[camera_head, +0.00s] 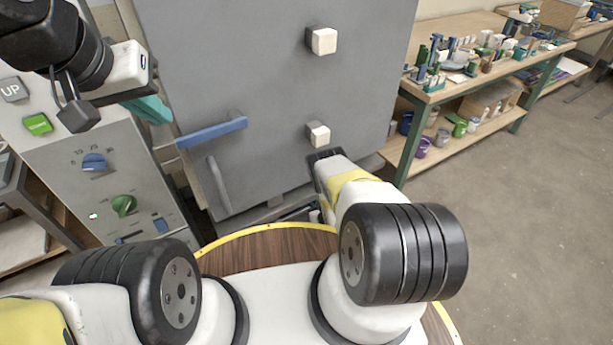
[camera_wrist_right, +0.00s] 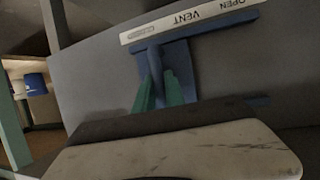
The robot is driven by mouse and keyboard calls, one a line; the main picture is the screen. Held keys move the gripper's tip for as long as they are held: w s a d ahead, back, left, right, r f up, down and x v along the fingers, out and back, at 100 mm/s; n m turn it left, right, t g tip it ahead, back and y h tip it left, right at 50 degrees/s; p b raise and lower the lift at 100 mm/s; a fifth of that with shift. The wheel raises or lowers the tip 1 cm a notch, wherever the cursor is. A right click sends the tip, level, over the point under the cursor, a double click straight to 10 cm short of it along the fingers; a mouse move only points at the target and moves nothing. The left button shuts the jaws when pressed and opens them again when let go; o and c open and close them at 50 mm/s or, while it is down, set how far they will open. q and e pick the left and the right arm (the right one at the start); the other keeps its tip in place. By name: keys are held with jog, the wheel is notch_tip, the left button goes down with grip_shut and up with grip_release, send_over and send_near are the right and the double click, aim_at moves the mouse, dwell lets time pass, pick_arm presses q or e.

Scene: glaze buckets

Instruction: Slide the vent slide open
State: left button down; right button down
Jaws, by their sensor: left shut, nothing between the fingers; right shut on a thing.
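In the right wrist view, the vent slide (camera_wrist_right: 190,68) is a blue plate with an upright blue tab, set in a blue rail on a grey surface. A white label strip (camera_wrist_right: 190,20) above it reads VENT and OPEN, upside down in this view. My right gripper (camera_wrist_right: 160,90) has its green fingers shut on the tab of the slide. In the head view, the right gripper and the vent slide are hidden behind my right arm and the grey door.
The grey door (camera_head: 260,90) has a blue handle (camera_head: 212,132), a grey bar and two pale blocks. A control panel (camera_head: 75,155) with knobs stands at left. A workbench (camera_head: 480,65) with small items stands at right. The floor at right is clear.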

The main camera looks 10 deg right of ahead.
dwell(0.4)
jog(key=s+a, duration=0.1)
jog(key=a, duration=0.1)
jog(key=s+a, duration=0.1)
jog(key=a, duration=0.2)
jog(key=s+a, duration=0.1)
jog(key=a, duration=0.1)
jog(key=shift+a, duration=0.3)
jog(key=c, duration=1.7)
grip_release()
jog(key=v, duration=0.7)
jog(key=shift+s, duration=0.35)
